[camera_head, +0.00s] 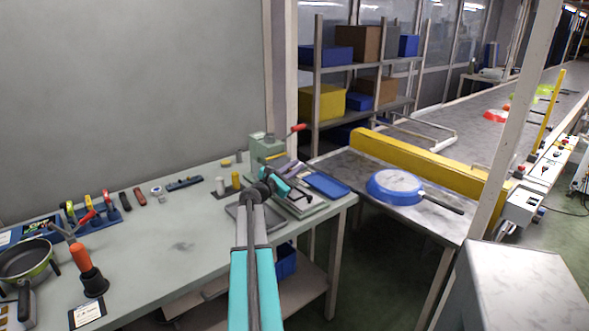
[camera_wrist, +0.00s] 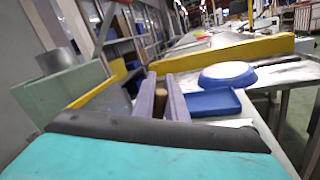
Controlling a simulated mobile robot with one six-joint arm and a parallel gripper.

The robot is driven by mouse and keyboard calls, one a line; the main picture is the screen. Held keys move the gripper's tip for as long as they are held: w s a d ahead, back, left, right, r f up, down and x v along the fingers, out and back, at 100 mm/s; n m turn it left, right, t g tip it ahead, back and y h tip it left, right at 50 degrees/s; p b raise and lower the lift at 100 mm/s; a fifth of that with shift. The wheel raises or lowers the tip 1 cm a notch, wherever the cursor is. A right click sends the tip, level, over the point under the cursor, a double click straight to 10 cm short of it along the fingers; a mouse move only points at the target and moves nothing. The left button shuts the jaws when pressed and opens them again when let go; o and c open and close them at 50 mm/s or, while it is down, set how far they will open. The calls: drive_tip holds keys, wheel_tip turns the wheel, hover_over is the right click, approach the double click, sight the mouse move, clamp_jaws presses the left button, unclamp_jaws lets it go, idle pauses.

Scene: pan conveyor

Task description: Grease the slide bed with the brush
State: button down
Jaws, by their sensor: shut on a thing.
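My gripper (camera_wrist: 161,95) shows in the wrist view as two purple-grey fingers shut on a brown, rounded piece, which looks like the handle of the brush (camera_wrist: 160,103). The bristles are hidden. In the head view my gripper (camera_head: 288,168) is over the green bench machine (camera_head: 266,147) at the right end of the workbench. The machine has a red-tipped lever. Its low base (camera_head: 308,209), which seems to carry the slide bed, is partly covered by my arm. I cannot tell whether the brush touches the bed. The green body (camera_wrist: 62,98) stands left in the wrist view.
A blue tray (camera_head: 326,184) lies right beside the machine. A blue pan (camera_head: 396,182) sits on the conveyor end, before a yellow guard (camera_head: 425,163). Hand tools and a dark pan (camera_head: 27,261) are on the bench's left. The bench's middle (camera_head: 170,235) is mostly clear.

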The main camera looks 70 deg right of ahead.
drive_tip(key=shift+s+d, duration=0.45)
drive_tip(key=shift+d, duration=0.25)
drive_tip(key=shift+d+f, duration=0.1)
drive_tip(key=shift+s+d+b, duration=0.4)
drive_tip(key=shift+s+d, duration=0.05)
drive_tip(key=shift+d, duration=0.15)
idle(0.4)
drive_tip(key=shift+d, duration=0.1)
